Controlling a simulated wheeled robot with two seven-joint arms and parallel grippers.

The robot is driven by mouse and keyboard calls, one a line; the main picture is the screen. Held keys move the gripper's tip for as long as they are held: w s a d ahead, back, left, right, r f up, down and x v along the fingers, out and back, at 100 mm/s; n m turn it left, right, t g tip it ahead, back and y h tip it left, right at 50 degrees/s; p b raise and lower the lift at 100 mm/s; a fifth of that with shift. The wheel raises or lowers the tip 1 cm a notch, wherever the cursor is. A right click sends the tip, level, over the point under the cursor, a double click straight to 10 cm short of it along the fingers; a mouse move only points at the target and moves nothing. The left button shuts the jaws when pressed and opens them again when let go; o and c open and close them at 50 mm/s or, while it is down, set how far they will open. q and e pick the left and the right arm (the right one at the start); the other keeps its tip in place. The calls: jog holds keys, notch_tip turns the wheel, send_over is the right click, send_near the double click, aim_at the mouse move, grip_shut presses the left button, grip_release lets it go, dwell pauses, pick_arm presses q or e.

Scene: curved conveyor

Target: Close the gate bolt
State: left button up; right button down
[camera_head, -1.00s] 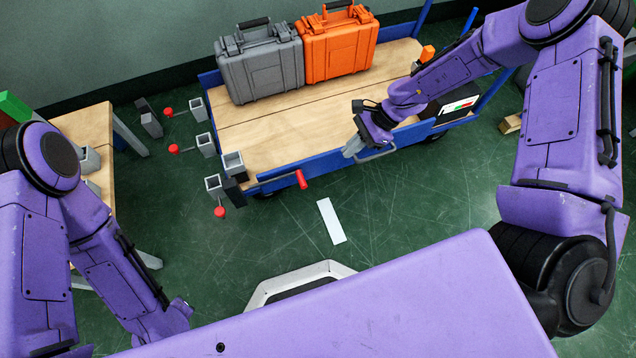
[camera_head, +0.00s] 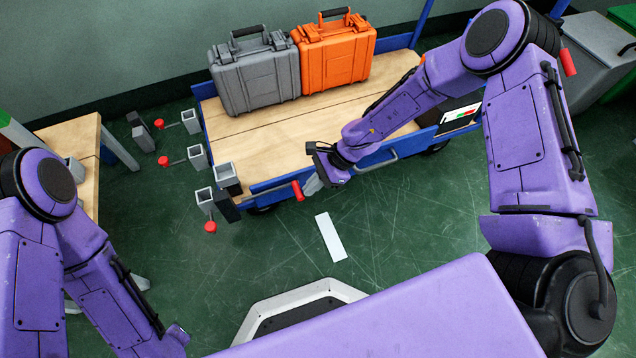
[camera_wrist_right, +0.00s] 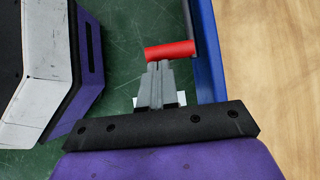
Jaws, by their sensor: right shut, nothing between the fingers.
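The gate bolt's red handle (camera_head: 297,190) sticks out at the near left end of the cart's blue side gate (camera_head: 270,186). In the right wrist view the red handle (camera_wrist_right: 170,50) lies just beyond my fingertips, across them. My right gripper (camera_head: 312,187) is shut and empty, right beside the handle; its fingers also show in the wrist view (camera_wrist_right: 159,68). I cannot tell whether they touch the handle. The bolt's rod is mostly hidden. My left arm shows at the lower left, but its gripper is out of view.
The cart's wooden deck (camera_head: 260,140) carries a grey case (camera_head: 255,75) and an orange case (camera_head: 335,55). Grey sockets (camera_head: 197,157) with red knobs stand off its left end. A wooden table (camera_head: 75,150) is at the left. A white strip (camera_head: 330,237) lies on the open green floor.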

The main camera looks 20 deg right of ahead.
jog(key=a+p, duration=0.2)
jog(key=a, duration=0.3)
jog(key=shift+s+a, duration=0.15)
jog(key=shift+a, duration=0.25)
jog(key=d+f+p+v, duration=0.1)
jog(key=p+v, duration=0.5)
jog(key=v, duration=0.7)
jog(key=shift+d+f+p, duration=0.25)
jog(key=shift+d+p, duration=0.15)
jog(key=shift+d, duration=0.2)
